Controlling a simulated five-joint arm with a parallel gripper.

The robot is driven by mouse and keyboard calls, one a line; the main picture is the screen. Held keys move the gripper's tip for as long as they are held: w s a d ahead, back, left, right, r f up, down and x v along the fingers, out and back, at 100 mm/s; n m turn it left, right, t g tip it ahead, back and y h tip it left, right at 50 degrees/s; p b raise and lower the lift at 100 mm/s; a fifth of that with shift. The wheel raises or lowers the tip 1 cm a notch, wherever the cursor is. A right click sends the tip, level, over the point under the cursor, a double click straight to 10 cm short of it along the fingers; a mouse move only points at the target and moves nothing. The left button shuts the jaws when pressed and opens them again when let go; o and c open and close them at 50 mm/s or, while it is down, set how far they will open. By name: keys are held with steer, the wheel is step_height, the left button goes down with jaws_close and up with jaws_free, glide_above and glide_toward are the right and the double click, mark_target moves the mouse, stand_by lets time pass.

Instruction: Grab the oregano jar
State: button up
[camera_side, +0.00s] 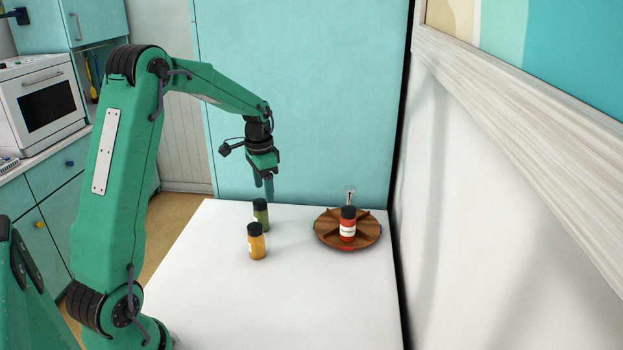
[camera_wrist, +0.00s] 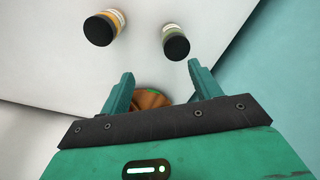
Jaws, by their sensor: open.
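A jar with green contents and a dark lid, which looks like the oregano jar (camera_side: 261,216), stands upright on the white table; its label is not readable. It also shows in the wrist view as the oregano jar (camera_wrist: 176,42) at the upper middle, beyond the fingertips. My gripper (camera_side: 264,188) is above the table, a little above this jar in the side view. In the wrist view my gripper (camera_wrist: 160,71) has its two fingers apart with nothing held between them.
A jar with orange-yellow contents (camera_side: 257,244) stands close by, also seen in the wrist view (camera_wrist: 103,27). A round divided wooden tray (camera_side: 322,232) at the right bears a red jar (camera_side: 347,229). A wall borders the table's right side. The front table area is clear.

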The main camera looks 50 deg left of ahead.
mark_target(261, 201)
steer(key=shift+g, duration=0.3)
steer(key=a+f, duration=0.3)
steer(key=shift+w, duration=0.2)
steer(key=shift+f, duration=1.35)
steer(key=shift+s+f, duration=0.15)
steer(key=shift+f, duration=2.45)
steer(key=c, duration=1.1)
steer(key=shift+r, duration=0.15)
